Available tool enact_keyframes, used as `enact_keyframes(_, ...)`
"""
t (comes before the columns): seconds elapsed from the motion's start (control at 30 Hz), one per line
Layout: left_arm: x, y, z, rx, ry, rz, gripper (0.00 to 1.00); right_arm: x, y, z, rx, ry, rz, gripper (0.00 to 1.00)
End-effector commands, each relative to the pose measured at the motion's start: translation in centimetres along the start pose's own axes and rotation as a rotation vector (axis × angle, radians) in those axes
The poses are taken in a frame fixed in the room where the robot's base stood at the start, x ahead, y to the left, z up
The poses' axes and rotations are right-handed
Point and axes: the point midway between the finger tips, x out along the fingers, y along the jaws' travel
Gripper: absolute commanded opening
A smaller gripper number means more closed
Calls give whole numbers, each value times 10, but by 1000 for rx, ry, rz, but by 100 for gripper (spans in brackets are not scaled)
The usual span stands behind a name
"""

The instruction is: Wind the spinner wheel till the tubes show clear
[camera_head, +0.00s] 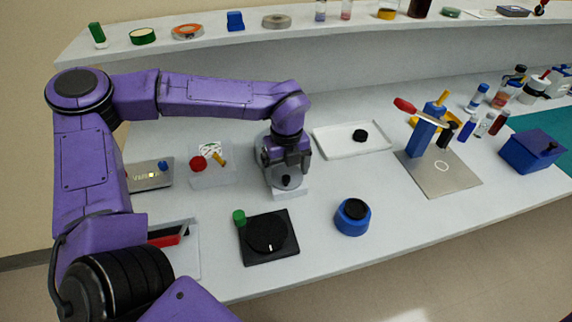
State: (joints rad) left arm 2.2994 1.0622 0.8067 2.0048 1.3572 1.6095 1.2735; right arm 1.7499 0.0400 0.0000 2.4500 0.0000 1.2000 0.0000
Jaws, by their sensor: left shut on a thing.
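My left gripper (287,160) points down at a grey rounded wheel-like piece (272,180) on a small white base (291,194). It is shut on this piece; the fingers hide much of it, and a dark knob (286,181) shows at its front. In front lies a black round disc (265,234) on a square black plate, with a white mark and a green knob (239,217) at its back left. I cannot tell for sure which one is the spinner wheel. No tubes can be made out at the held piece. My right gripper is out of view.
A white tray (345,151) with a black cap lies right of the gripper. A blue stand with a red-handled lever (405,105) rises from a metal plate (438,181). A blue round pot (352,219) stands near the front edge. Several small tubes and bottles stand back right.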

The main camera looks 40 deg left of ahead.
Motion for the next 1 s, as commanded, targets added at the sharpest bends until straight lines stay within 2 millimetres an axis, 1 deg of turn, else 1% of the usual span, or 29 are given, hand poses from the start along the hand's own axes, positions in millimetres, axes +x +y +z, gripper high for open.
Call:
enact_keyframes(0.03,-8,-2,1,41,-5,-7,61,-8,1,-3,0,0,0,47)
enact_keyframes(0.6,-8,-2,2,557,-9,-7,60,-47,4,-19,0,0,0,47)
enact_keyframes(0.8,-7,-2,2,685,-9,-7,61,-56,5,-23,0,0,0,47)
enact_keyframes(1.0,-6,-3,2,766,-11,-8,61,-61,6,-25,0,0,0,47)
